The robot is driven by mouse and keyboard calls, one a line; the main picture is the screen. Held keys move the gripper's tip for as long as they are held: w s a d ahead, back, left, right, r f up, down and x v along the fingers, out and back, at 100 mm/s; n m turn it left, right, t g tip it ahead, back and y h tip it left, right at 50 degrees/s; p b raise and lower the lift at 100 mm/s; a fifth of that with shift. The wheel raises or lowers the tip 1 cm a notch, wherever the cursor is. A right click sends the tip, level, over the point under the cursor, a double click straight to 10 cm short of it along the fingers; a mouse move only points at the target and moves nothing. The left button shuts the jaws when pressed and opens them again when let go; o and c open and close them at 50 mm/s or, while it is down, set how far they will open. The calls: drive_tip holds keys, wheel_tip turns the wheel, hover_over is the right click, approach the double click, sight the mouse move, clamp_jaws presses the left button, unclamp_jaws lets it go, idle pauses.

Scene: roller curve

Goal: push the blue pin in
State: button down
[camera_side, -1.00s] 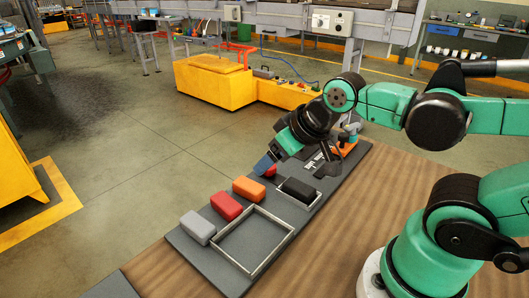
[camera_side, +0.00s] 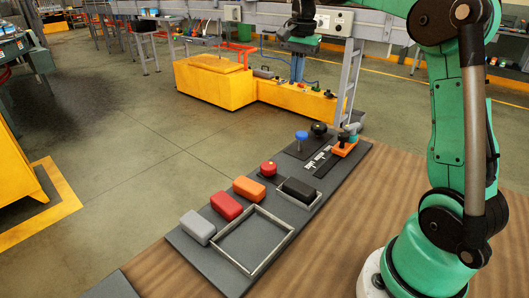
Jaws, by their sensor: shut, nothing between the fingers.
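The blue pin (camera_side: 301,137) stands upright on the far part of the grey board (camera_side: 215,263), with its round blue head raised above the board. My gripper (camera_side: 297,80) is in the upper middle of the side view, pointing down. Its blue fingers are shut and empty. In the picture they are above the pin's head, with a clear gap between. How well they line up with the pin in depth I cannot tell.
A red knob (camera_side: 268,169), an orange block (camera_side: 249,188), a red block (camera_side: 226,206) and a grey block (camera_side: 198,227) line the left edge. An empty frame (camera_side: 287,229) lies nearer.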

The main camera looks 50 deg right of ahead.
sight(302, 133)
drive_tip(key=d+f+m, duration=0.1)
drive_tip(key=f, duration=0.4)
drive_tip(key=d+f+m, duration=0.1)
drive_tip(key=f, duration=0.4)
drive_tip(key=d+f, duration=0.2)
drive_tip(key=f, duration=0.3)
drive_tip(key=shift+s+m+g, duration=0.2)
drive_tip(key=shift+m+g, duration=0.2)
drive_tip(key=shift+f, duration=1.5)
